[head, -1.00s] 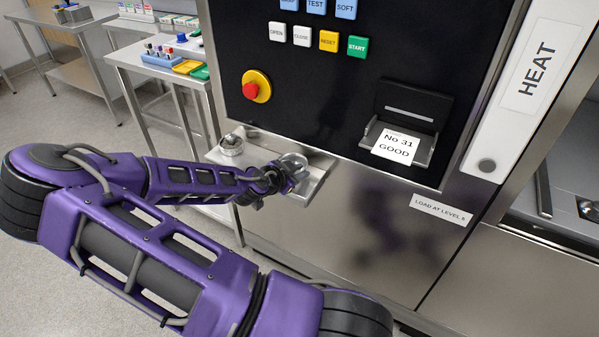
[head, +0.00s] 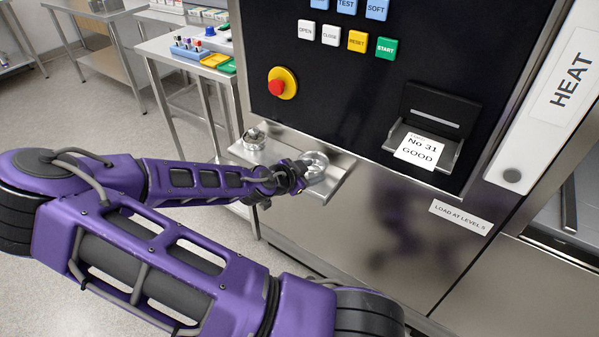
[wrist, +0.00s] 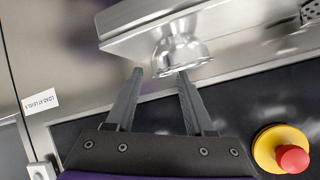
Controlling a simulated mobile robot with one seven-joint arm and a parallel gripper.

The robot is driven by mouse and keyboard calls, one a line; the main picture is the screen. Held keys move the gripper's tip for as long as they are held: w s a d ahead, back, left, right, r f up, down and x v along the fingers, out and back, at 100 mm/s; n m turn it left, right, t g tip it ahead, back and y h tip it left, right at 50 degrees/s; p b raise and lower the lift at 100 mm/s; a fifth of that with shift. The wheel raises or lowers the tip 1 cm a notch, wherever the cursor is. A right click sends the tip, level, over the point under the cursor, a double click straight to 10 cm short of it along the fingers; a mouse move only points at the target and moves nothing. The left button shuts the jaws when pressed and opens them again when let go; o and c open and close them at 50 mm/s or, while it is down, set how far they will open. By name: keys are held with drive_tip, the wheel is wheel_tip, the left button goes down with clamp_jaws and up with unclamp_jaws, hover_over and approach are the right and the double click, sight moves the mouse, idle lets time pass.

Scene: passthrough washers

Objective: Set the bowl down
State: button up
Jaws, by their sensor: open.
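A shiny metal bowl (head: 316,163) sits on the narrow steel shelf (head: 330,185) at the front of the machine, near the shelf's right end. In the wrist view the bowl (wrist: 178,46) appears with its base against the shelf (wrist: 125,35) and its rim facing my gripper. My gripper (head: 300,174) is at the bowl's near left side. In the wrist view my gripper (wrist: 160,74) has its two fingers apart. One fingertip overlaps the bowl's rim in the picture; I cannot tell whether it touches.
A perforated metal cup (head: 254,138) stands at the shelf's left end. The red emergency button (head: 279,84) and coloured keys are on the black panel above. A slot holds a printed card (head: 419,151). A side table (head: 185,52) with trays stands behind left.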

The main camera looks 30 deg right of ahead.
drive_tip(key=p+v, duration=0.1)
drive_tip(key=v, duration=0.6)
drive_tip(key=shift+a, duration=0.2)
drive_tip(key=shift+s+r, duration=0.1)
